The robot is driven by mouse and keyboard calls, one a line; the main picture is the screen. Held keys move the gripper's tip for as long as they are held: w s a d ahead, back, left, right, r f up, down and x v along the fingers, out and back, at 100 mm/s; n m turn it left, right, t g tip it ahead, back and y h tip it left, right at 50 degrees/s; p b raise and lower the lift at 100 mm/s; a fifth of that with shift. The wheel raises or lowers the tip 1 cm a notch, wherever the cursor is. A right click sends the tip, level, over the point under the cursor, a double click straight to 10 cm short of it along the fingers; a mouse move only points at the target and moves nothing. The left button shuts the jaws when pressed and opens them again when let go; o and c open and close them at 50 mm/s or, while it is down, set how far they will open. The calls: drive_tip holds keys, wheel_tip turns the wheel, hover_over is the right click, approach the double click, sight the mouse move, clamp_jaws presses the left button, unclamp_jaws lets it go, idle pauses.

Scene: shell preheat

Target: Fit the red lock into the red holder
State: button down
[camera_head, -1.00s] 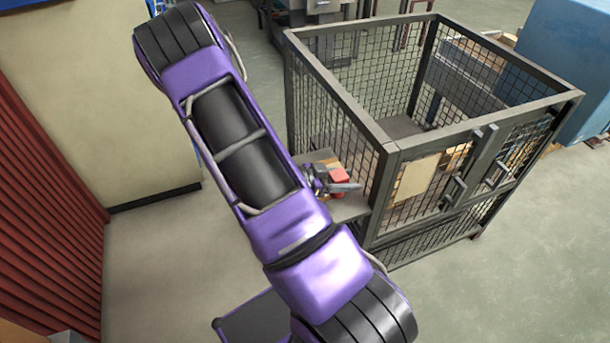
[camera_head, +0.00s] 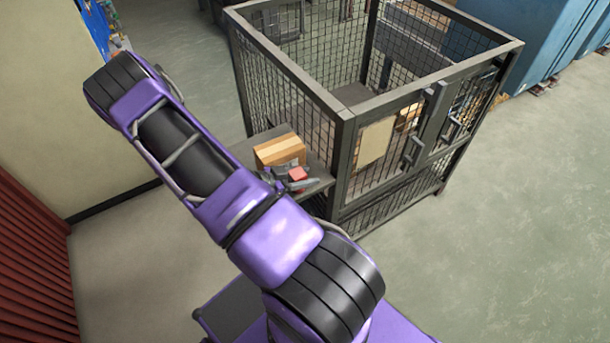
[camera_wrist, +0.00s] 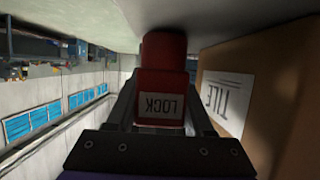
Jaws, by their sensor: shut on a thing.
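The red lock (camera_wrist: 161,75) is between the fingers of my gripper (camera_wrist: 162,92) in the wrist view, with its white LOCK label upside down. My gripper is shut on it. In the head view the lock (camera_head: 298,174) shows as a small red block at my gripper (camera_head: 296,183), over or at the grey shelf (camera_head: 318,172) beside the cage. I cannot tell there whether the lock touches the shelf. I cannot make out the red holder in either view.
A cardboard box (camera_head: 280,150) with a tan strip sits on the shelf right by my gripper. Its TILE label (camera_wrist: 228,98) is close on the right in the wrist view. The mesh cage (camera_head: 345,150) stands just right of the shelf. Floor at the right is clear.

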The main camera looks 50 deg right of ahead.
drive_tip(key=shift+f, duration=0.1)
drive_tip(key=shift+f, duration=0.15)
drive_tip(key=shift+c, duration=1.4)
unclamp_jaws()
